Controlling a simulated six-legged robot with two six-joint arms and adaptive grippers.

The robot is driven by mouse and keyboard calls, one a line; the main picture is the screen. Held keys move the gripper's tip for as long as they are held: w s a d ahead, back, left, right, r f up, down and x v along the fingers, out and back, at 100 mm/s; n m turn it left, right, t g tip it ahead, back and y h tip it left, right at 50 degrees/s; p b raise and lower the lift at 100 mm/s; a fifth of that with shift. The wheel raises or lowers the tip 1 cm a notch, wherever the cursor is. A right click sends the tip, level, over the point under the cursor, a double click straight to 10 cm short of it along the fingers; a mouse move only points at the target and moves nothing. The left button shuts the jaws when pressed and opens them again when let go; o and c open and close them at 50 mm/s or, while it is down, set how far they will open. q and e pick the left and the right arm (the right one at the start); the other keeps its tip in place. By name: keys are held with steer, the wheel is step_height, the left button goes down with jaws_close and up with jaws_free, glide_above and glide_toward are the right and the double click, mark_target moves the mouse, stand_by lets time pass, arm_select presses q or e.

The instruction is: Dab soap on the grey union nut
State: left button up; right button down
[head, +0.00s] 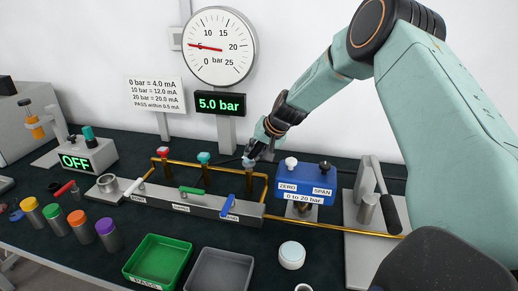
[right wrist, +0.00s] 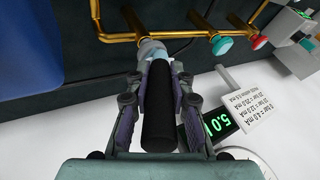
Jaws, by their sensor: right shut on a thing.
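My right gripper (head: 258,150) is shut on a black round handle (right wrist: 158,110), seen between its two fingers in the right wrist view. The handle's far end is at the grey union nut (head: 249,163) on the brass pipe. The nut is pale blue-grey and partly hidden; it also shows in the wrist view (right wrist: 152,48). I cannot tell whether the tool's tip touches the nut. A red fitting (head: 162,151) and a teal fitting (head: 204,157) stand farther left on the same pipe. My left gripper is not in view.
A grey manifold (head: 165,200) with white, green and blue levers runs below the pipe. The blue ZERO/SPAN box (head: 305,187) stands close right. A white round pot (head: 292,255), green tray (head: 158,262) and grey tray (head: 220,270) are in front. The gauge reads about 5 bar.

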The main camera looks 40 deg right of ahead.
steer(key=shift+s+a+f, duration=0.15)
steer(key=shift+s+a, duration=0.05)
steer(key=shift+a, duration=0.4)
step_height(320, 180, up, 2)
steer(key=shift+w+d+r+p, duration=0.15)
steer(key=shift+r+p, duration=0.1)
steer(key=shift+p, duration=1)
step_height(320, 180, up, 2)
steer(key=shift+r+p, duration=0.2)
steer(key=shift+p, duration=0.8)
steer(key=shift+r+p, duration=0.65)
step_height(320, 180, up, 3)
steer(key=p, duration=0.3)
steer(key=shift+r, duration=0.1)
